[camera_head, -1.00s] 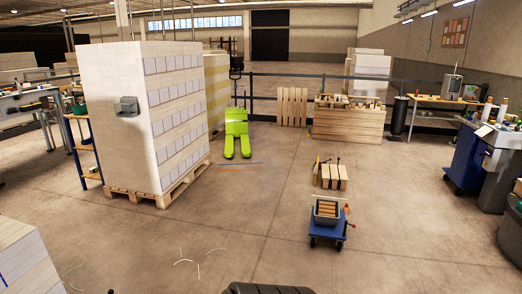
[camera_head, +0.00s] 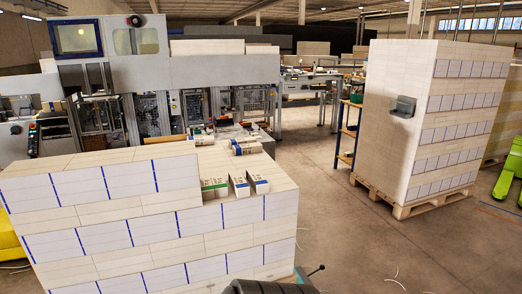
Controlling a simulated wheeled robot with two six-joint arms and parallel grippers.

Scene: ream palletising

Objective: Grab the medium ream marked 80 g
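Several small wrapped reams lie on the lower step of a large near stack of white paper (camera_head: 150,235). One ream has a green band (camera_head: 214,188). Beside it are a ream with a dark blue end label (camera_head: 239,186) and another similar ream (camera_head: 258,183) to its right. More wrapped packs (camera_head: 246,147) lie farther back on the stack. The print is too small to read, so I cannot tell which ream is marked 80 g or which is medium. Neither of my grippers is in view.
A large grey machine (camera_head: 220,72) stands behind the near stack. A tall paper stack (camera_head: 405,115) on a wooden pallet (camera_head: 401,208) stands at the right, with a green pallet truck (camera_head: 510,175) beyond it. Open floor (camera_head: 345,240) lies between the two stacks.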

